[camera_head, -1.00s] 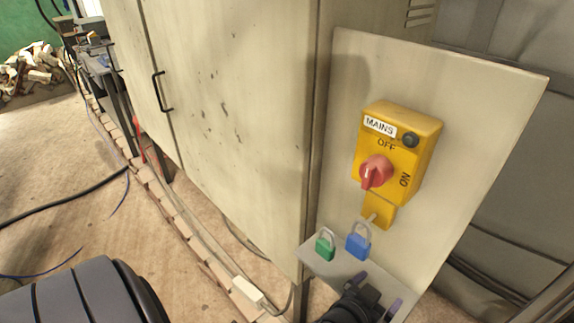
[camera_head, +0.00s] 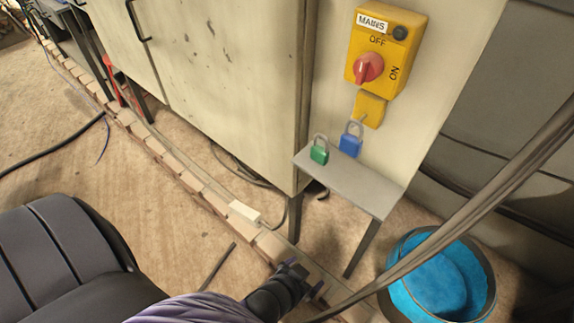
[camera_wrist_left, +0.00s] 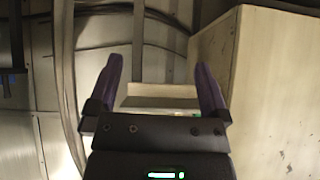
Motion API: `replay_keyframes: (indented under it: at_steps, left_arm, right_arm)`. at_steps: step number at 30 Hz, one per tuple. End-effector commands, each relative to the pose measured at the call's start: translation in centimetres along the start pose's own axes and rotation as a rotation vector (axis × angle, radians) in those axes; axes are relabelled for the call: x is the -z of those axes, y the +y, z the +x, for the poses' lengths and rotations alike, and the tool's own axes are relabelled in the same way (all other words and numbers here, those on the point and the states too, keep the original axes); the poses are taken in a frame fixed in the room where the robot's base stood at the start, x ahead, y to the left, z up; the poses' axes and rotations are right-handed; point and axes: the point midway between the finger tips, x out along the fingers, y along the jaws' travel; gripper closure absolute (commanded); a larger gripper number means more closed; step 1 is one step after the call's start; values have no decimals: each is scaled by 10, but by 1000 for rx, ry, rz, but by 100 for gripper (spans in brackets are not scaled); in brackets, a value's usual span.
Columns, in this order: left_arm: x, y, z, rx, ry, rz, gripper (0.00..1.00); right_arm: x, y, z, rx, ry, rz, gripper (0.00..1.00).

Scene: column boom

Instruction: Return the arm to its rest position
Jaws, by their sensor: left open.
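My left gripper (camera_head: 303,277) is low in the head view, in front of and below the small grey shelf (camera_head: 365,187), apart from it. In the left wrist view its purple fingers (camera_wrist_left: 160,80) stand wide apart with nothing between them. The yellow mains switch box (camera_head: 385,50) has a red knob (camera_head: 368,67) and a yellow tab (camera_head: 369,109) below it. A green padlock (camera_head: 319,151) and a blue padlock (camera_head: 351,142) are at the shelf's back edge. Whether the blue shackle touches the tab I cannot tell. My right gripper is not in view.
A pale cabinet (camera_head: 225,75) stands behind, left of the switch panel (camera_head: 440,95). A blue-lined bucket (camera_head: 440,280) stands on the floor at right, with a thick cable (camera_head: 470,210) crossing before it. A brick row (camera_head: 180,168) runs along the floor. Open floor lies at left.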

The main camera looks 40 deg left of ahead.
Motion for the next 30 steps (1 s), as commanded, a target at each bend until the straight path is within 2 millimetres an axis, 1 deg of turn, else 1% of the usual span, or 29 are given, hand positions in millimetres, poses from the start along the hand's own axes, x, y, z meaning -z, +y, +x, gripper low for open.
replay_keyframes:
  at_steps: [1, 3, 6, 11, 14, 17, 21, 30]
  left_arm:
    - [-7, 0, 2, -2, -16, 3, 0]
    - [-15, 0, 3, -4, -33, 6, 0]
    - [-20, 0, 4, -6, -48, 9, 0]
    - [-22, 0, 4, -7, -53, 10, 0]
    - [-14, -6, -1, 18, -80, 4, 0]
    - [0, -17, -18, 59, -159, -8, 0]
    - [16, -26, -50, 74, -280, -22, 0]
    - [36, -24, -121, 9, -477, 1, 0]
  right_arm:
    - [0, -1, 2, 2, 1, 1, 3]
    - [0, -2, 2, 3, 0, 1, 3]
    - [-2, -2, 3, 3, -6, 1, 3]
    - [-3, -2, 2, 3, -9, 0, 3]
    - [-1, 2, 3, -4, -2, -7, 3]
    - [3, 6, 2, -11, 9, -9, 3]
    - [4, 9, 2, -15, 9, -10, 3]
    - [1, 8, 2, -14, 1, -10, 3]
